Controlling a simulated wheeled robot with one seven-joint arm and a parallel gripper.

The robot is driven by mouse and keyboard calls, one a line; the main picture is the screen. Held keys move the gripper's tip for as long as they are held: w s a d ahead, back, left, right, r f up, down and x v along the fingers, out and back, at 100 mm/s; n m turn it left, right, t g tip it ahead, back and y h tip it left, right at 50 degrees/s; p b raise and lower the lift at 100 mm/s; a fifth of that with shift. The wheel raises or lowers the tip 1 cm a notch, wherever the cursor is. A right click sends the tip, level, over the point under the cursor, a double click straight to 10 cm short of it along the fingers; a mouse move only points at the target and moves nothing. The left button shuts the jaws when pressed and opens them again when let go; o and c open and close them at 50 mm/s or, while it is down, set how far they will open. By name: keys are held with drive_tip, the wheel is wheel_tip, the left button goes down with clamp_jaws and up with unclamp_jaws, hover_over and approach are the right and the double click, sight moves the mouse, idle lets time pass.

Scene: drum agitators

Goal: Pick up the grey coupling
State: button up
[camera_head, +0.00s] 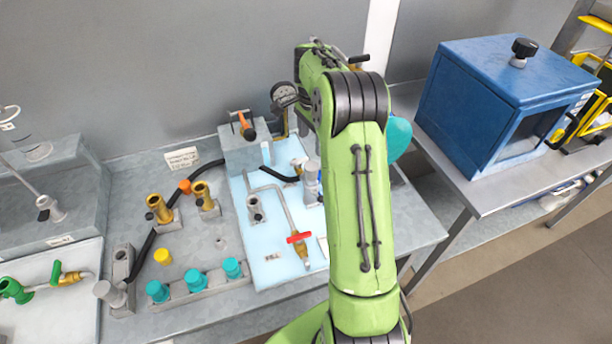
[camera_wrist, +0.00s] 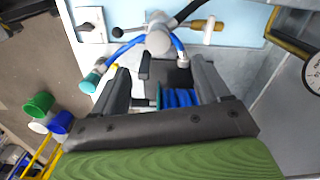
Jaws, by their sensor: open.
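My gripper (camera_wrist: 160,74) is open in the wrist view, its two dark fingers apart. Just beyond the fingertips is a round grey fitting (camera_wrist: 158,40) with blue hoses on both sides; it looks like the grey coupling, but I cannot be sure. A blue ribbed part (camera_wrist: 180,98) shows between the fingers, lower down. In the head view a grey capped fitting (camera_head: 311,170) stands close to the left of my arm. My gripper is hidden behind the arm there. Another grey piece with holes (camera_head: 256,208) lies on the light blue panel (camera_head: 272,272).
Brass fittings (camera_head: 159,208), a yellow cap (camera_head: 163,256) and a row of teal caps (camera_head: 195,281) are on the bench at left. A grey block with an orange handle (camera_head: 245,150) is behind the panel. A blue cabinet (camera_head: 500,105) stands at right.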

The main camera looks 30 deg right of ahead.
sight(311, 175)
wheel_tip(311, 175, down, 15)
drive_tip(key=shift+s+a+r, duration=0.1)
drive_tip(key=shift+a, duration=0.05)
clamp_jaws()
wheel_tip(311, 175, up, 10)
drive_tip(key=shift+r, duration=0.1)
idle(0.7)
